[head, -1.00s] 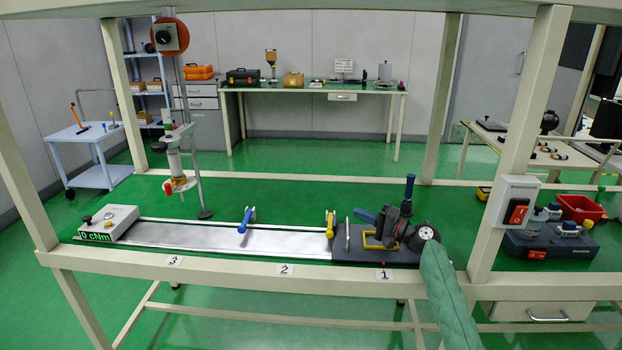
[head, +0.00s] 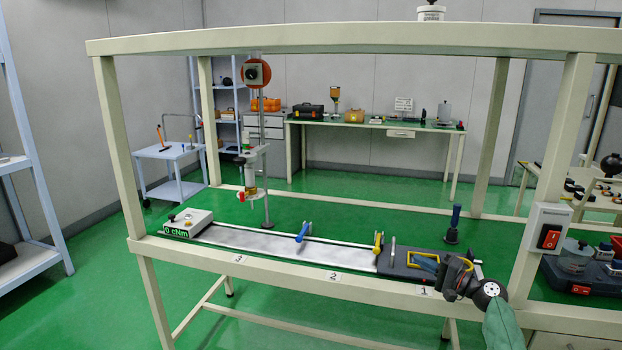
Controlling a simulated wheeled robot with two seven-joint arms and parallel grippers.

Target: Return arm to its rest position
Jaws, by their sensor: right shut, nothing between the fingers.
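My right arm enters at the bottom right in a green sleeve (head: 505,325). Its dark gripper (head: 445,272) is at the bench's front right edge, by the marker 1 (head: 423,291). The gripper is shut with nothing seen in it; its fingertips are hard to make out against the dark fixture block (head: 400,260). The gripper partly hides that block's right end and is close to its yellow frame (head: 424,262). I cannot tell if they touch. My left gripper is not in view.
The bench frame's right front post (head: 558,170) with a red switch (head: 549,238) stands close to my right arm. A blue-handled tool (head: 454,222) stands upright behind the block. A metal rail (head: 260,240) with blue and yellow clamps runs left to a torque display box (head: 188,223).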

